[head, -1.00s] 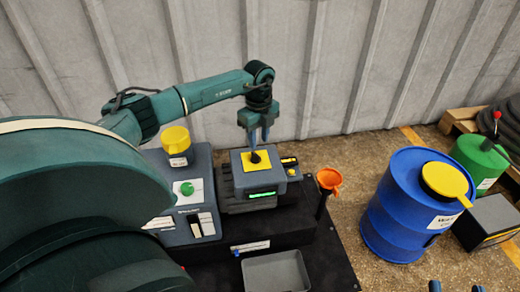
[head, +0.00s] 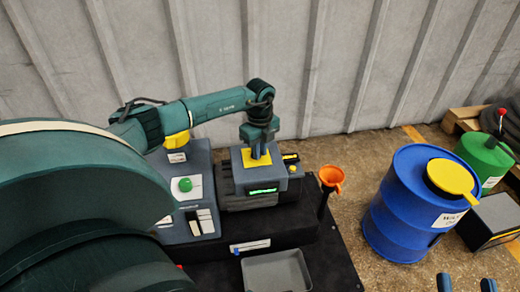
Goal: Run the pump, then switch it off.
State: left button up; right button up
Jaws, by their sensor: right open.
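The pump unit (head: 250,200) is a grey box on the black bench, with a lit green display (head: 263,191) on its front. A yellow plate (head: 257,162) lies on its top. My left gripper (head: 257,155) points down with its fingertips low at the plate, where the black switch stands. The fingers hide the switch, and I cannot tell whether they grip it. My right gripper (head: 466,284) shows only its two blue fingertips at the bottom edge, spread apart and empty.
An orange funnel (head: 331,176), a grey tray (head: 276,272) and a blue drum (head: 412,205) are nearby. A green canister (head: 483,155) stands at the right.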

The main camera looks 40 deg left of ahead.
pick_arm(q)
grip_shut()
